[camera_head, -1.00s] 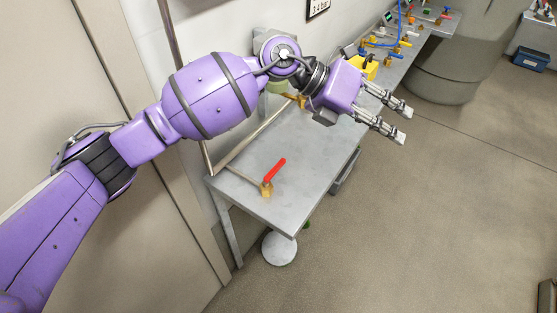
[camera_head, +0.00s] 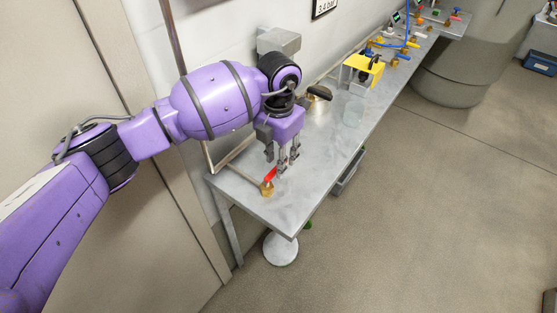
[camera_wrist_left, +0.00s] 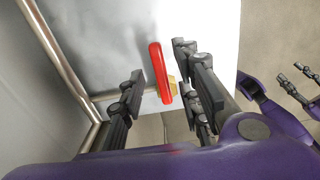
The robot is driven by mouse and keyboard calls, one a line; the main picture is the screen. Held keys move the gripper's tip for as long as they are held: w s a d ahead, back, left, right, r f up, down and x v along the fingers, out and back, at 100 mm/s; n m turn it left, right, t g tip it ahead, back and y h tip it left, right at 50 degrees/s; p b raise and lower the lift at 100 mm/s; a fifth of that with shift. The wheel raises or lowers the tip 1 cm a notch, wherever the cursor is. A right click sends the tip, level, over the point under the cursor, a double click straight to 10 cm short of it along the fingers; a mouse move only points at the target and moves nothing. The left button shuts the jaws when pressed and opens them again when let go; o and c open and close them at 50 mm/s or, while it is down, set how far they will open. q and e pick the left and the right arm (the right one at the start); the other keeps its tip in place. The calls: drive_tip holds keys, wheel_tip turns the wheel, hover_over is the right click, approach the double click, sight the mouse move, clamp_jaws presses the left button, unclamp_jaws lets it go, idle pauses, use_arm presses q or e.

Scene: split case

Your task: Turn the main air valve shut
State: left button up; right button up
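The valve's red lever (camera_head: 270,174) sits on a brass body (camera_head: 267,188) near the front corner of the metal bench. In the left wrist view the red lever (camera_wrist_left: 160,72) lies between the fingers of my left gripper (camera_wrist_left: 163,85), with a visible gap on each side. In the head view my left gripper (camera_head: 282,163) points down over the lever and covers part of it. It is open. My right gripper (camera_wrist_left: 298,80) shows at the right edge of the left wrist view, its fingers apart and empty; it is outside the head view.
A gauge display (camera_head: 323,7) hangs on the wall.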

use_arm(q)
drive_tip(key=shift+f, duration=0.75)
clamp_jaws()
